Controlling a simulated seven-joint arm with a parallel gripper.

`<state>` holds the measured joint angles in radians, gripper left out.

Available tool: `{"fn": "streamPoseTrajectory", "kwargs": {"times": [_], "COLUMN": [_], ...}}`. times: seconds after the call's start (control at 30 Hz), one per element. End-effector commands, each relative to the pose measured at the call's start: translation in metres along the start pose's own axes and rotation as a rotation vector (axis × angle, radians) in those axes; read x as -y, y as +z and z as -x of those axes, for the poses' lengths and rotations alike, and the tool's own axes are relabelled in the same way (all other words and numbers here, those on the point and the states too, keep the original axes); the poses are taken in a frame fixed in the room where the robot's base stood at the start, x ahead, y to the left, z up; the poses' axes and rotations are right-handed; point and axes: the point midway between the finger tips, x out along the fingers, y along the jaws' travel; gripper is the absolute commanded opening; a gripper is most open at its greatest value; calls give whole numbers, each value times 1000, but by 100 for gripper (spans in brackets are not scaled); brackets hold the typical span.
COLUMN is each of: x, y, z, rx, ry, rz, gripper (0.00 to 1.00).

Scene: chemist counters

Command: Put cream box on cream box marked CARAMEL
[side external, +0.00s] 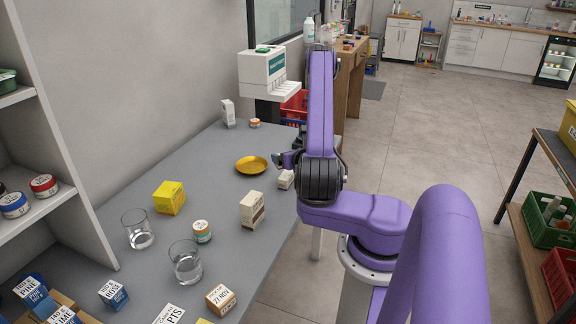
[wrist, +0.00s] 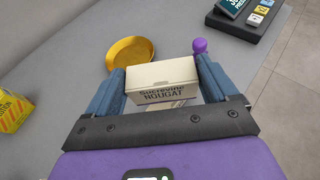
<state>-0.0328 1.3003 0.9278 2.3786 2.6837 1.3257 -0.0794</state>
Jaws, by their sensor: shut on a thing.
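My gripper (wrist: 161,78) is shut on a cream box (wrist: 160,83) labelled NOUGAT, with one finger on each side of it in the wrist view. In the side view, this cream box (side external: 286,179) shows partly beside my arm, near the counter's right edge; whether it touches the counter is unclear. Another cream box (side external: 252,209) stands upright on the counter, nearer the camera and left of the held one. Its lettering is too small to read. A pale patch with dark marks shows below the held box in the wrist view; I cannot tell what it is.
A yellow dish (side external: 251,165) lies behind and left of the held box. A yellow box (side external: 169,198), two glasses (side external: 186,262) and a small jar (side external: 202,232) stand to the left. A white dispenser (side external: 264,75) stands at the back. Several boxes crowd the front.

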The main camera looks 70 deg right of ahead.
Motion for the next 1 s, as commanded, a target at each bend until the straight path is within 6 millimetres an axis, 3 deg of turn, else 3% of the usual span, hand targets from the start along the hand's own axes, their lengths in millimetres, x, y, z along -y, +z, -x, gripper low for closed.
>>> {"fn": "streamPoseTrajectory", "kwargs": {"times": [0.4,0.87,0.9,0.93,1.0], "x": [0,0,0,0,0], "y": [-31,-36,-36,-36,-35], "z": [-19,-21,-21,-21,-21], "rx": [-2,-1,-1,-1,-1], "ry": [1,1,1,0,0], "rz": [-1,0,0,0,0], "gripper": [57,57,93,100,100]}}
